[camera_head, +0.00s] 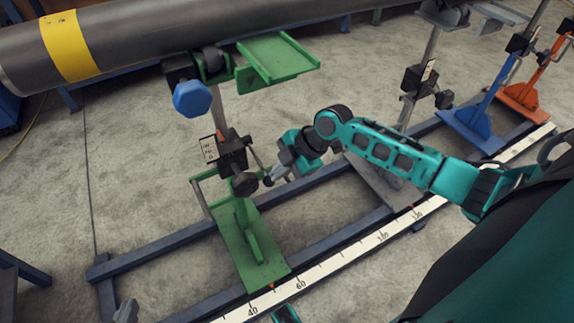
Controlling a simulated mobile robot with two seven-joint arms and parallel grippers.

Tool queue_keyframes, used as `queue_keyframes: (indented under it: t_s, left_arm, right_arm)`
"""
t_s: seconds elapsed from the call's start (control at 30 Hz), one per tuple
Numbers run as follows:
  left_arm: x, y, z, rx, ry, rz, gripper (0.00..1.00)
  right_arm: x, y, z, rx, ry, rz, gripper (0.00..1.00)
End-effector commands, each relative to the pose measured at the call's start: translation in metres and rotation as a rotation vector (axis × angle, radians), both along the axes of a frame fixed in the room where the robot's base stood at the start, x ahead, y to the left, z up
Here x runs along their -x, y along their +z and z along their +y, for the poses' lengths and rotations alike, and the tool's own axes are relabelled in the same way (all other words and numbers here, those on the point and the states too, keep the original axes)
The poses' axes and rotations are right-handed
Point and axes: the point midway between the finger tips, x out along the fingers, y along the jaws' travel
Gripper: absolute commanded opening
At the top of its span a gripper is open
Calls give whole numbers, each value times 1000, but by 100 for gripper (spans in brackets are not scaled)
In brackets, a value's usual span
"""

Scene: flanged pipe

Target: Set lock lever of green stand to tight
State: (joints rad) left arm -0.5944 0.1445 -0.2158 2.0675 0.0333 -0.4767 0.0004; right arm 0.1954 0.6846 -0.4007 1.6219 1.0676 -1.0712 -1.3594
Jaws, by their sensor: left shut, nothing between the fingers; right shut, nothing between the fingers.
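The green stand (238,232) stands on the blue floor rails, with a grey post, a dark clamp block (232,150) and a round black knob (244,184). A thin grey lever (257,158) shows at the block's right side; its exact setting is unclear. My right gripper (269,180), on the teal arm from the right, is shut and empty just right of the knob and below the lever. I cannot tell whether it touches the lever.
A large grey pipe (150,38) with a yellow band lies above the stand, near its green top bracket (275,60) and blue hexagonal knob (191,98). Blue (475,120) and orange (520,95) stands are at right. A white scale (345,258) runs along the front rail.

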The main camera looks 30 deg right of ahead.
Motion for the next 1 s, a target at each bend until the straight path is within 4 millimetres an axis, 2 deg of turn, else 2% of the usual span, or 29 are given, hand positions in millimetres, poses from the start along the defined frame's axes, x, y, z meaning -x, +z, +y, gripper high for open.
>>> queue_keyframes:
  t_s: [0.37,0.47,0.8,1.0]
  left_arm:
    - [0,-2,3,-10,-5,-1,0]
    - [0,-7,3,-11,-6,-1,0]
    - [1,-43,1,-8,-11,13,0]
    - [-6,-33,-6,10,-12,-1,0]
  right_arm:
    - [0,-2,1,0,-1,-2,0]
    - [1,-9,0,2,-1,-27,0]
    - [-1,-47,0,14,1,-242,0]
    - [-4,-54,0,12,-1,-245,0]
